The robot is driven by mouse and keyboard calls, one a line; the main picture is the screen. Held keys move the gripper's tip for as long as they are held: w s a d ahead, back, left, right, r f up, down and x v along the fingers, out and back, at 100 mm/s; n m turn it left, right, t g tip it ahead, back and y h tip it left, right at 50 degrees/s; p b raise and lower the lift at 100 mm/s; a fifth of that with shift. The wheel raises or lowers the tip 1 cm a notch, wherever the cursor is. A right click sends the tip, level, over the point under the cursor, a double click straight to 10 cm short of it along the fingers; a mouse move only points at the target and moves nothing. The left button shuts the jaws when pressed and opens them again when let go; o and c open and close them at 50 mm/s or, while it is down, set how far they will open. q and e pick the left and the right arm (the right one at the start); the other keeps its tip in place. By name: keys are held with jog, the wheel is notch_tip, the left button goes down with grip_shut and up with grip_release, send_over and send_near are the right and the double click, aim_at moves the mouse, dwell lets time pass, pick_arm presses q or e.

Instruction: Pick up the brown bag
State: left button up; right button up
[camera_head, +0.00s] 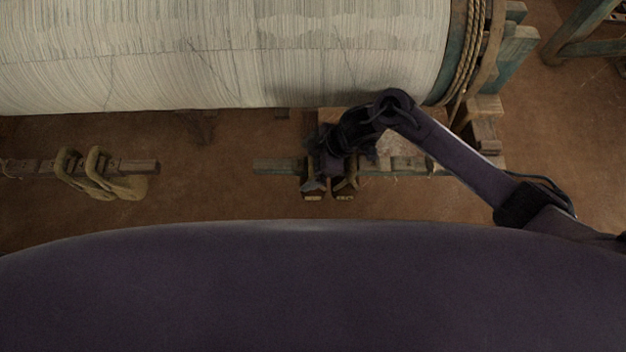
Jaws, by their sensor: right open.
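A tan-brown bag-like thing (128,187) with two thick loops like handles lies at the left, against a short wooden bar on the floor. It is the only thing in view that looks like a bag. My right gripper (328,196) is well to its right, above the middle wooden rail, pointing toward the bottom of the picture. Its two fingertips are apart, with nothing visible held between them. The right arm hides part of the rail and what lies behind it. My left gripper is not in view.
A large roll of pale threads (220,55) spans the top, with rope (470,50) wound at its right end. A wooden rail (275,166) runs under my right gripper. Blue-green timber (590,30) stands at the top right. Brown floor (205,195) is bare between bag and gripper.

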aim_at(310, 161)
jog(key=shift+f, duration=0.1)
jog(key=shift+a, duration=0.1)
jog(key=c, duration=1.5)
jog(key=shift+w, duration=0.1)
notch_tip(310, 161, up, 4)
jog(key=p, duration=0.4)
jog(key=shift+s+f+p, duration=0.15)
jog(key=shift+s+p, duration=0.35)
jog(key=shift+s, duration=0.3)
jog(key=shift+s+p, duration=2.9)
jog(key=shift+s, duration=5.35)
